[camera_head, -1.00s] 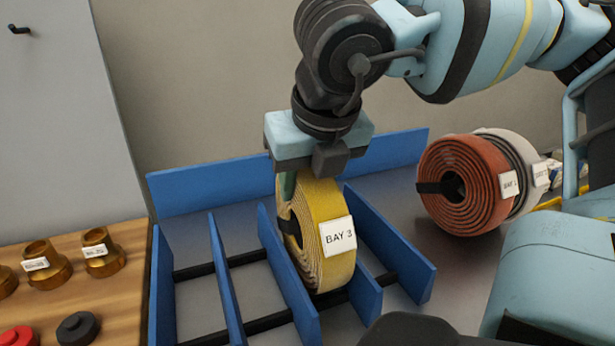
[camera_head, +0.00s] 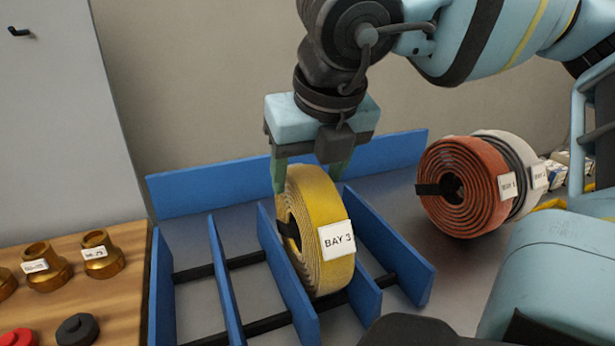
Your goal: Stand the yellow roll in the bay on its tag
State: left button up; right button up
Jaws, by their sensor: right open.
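The yellow roll (camera_head: 328,215) stands upright in a slot of the blue rack (camera_head: 205,190), between two dividers. Its white tag (camera_head: 337,240) reads "BAY 3" and faces me. The roll's lower part is partly hidden by the divider. My left gripper is not in view.
A red roll (camera_head: 465,190) and a pale roll (camera_head: 525,165) with tags stand right of the rack. Brass fittings (camera_head: 103,255), a red cap (camera_head: 18,338) and a black cap (camera_head: 77,330) sit on a wooden surface at left. The two left slots are empty.

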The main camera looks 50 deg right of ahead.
jog(key=v, duration=0.9)
jog(key=shift+s+r, duration=0.2)
jog(key=shift+r, duration=0.05)
